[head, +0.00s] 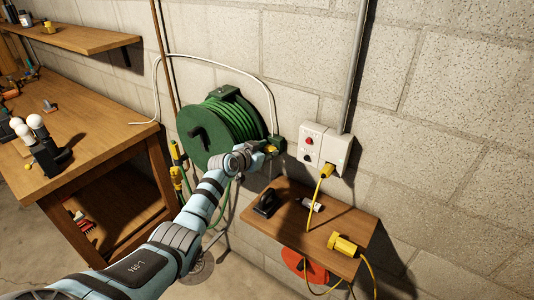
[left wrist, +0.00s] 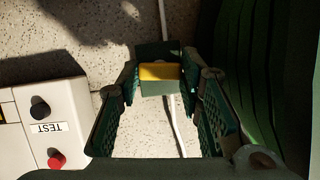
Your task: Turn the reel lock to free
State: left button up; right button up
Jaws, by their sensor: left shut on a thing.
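A green hose reel (head: 215,128) with coiled green hose is mounted on the block wall in the head view. The reel lock, a small yellow piece (head: 271,149) on a green block, is at the reel's right side. In the left wrist view the yellow piece (left wrist: 159,72) lies between my fingertips. My left gripper (head: 265,147) is shut on it, seen from close up in the left wrist view (left wrist: 160,78). The arm hides part of the reel's lower side. My right gripper is not in view.
A white socket box (head: 323,146) with a red button is on the wall just right of the gripper. Below it is a wooden shelf (head: 300,222) with a black tool, a small cylinder and a yellow plug. A wooden workbench (head: 85,120) stands at left.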

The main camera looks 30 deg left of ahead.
pick_arm(q)
jog(key=shift+f, duration=0.1)
jog(key=o, duration=0.9)
jog(key=shift+o, duration=1.3)
jog(key=shift+d, duration=0.15)
jog(key=shift+s+r, duration=0.1)
jog(key=shift+r, duration=0.1)
jog(key=v, duration=0.7)
jog(key=shift+s+r, duration=0.15)
jog(key=shift+s, duration=0.2)
